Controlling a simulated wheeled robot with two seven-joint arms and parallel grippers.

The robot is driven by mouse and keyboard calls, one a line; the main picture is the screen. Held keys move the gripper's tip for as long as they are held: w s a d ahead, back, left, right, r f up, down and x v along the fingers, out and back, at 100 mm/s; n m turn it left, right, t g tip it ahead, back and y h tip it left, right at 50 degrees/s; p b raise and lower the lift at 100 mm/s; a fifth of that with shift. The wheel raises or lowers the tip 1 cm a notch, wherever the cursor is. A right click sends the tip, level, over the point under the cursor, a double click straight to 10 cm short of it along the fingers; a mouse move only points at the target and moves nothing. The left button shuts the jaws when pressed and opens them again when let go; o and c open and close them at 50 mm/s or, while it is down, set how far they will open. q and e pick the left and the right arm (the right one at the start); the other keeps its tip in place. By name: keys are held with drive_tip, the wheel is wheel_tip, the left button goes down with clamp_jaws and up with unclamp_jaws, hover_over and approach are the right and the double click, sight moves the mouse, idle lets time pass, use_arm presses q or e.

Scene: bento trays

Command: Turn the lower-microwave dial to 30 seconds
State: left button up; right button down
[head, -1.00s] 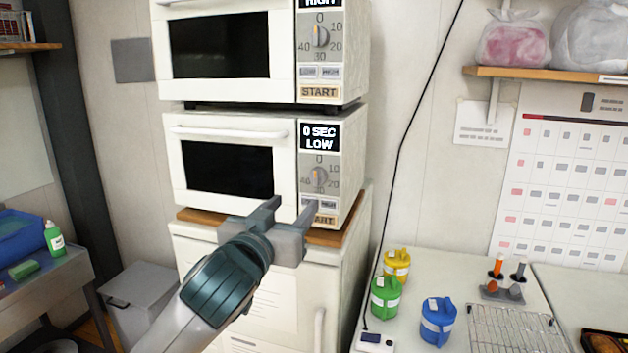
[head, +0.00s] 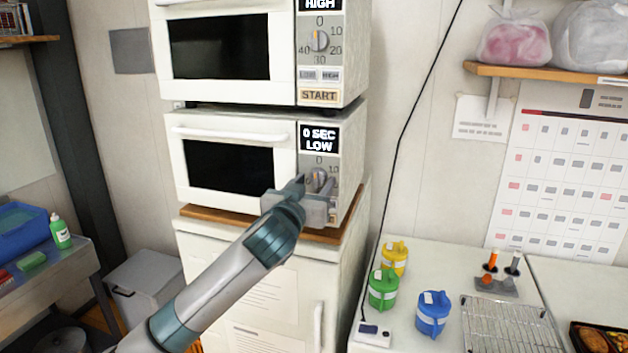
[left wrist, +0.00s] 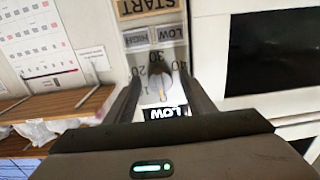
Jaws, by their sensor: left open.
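The lower microwave (head: 236,128) is white, and its display (head: 319,138) reads "0 SEC LOW". Its grey dial (head: 318,177) sits below the display, partly hidden by my left gripper (head: 315,188). The left gripper is open in front of the panel, with a finger on each side of the dial. In the left wrist view, the panel is upside down and the dial (left wrist: 163,84) lies between the open fingers (left wrist: 162,78). The orange mark on the dial points toward the display side. I cannot tell if the fingers touch the dial. My right gripper is not in view.
An upper microwave (head: 222,90) stands on top of the lower one, its display reading "HIGH". Below is a white cabinet (head: 262,262) with a wooden top. A counter at right holds yellow (head: 394,258), green (head: 383,290) and blue (head: 432,314) containers and a wire rack (head: 506,322).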

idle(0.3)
use_arm(q)
drive_tip(key=c, duration=1)
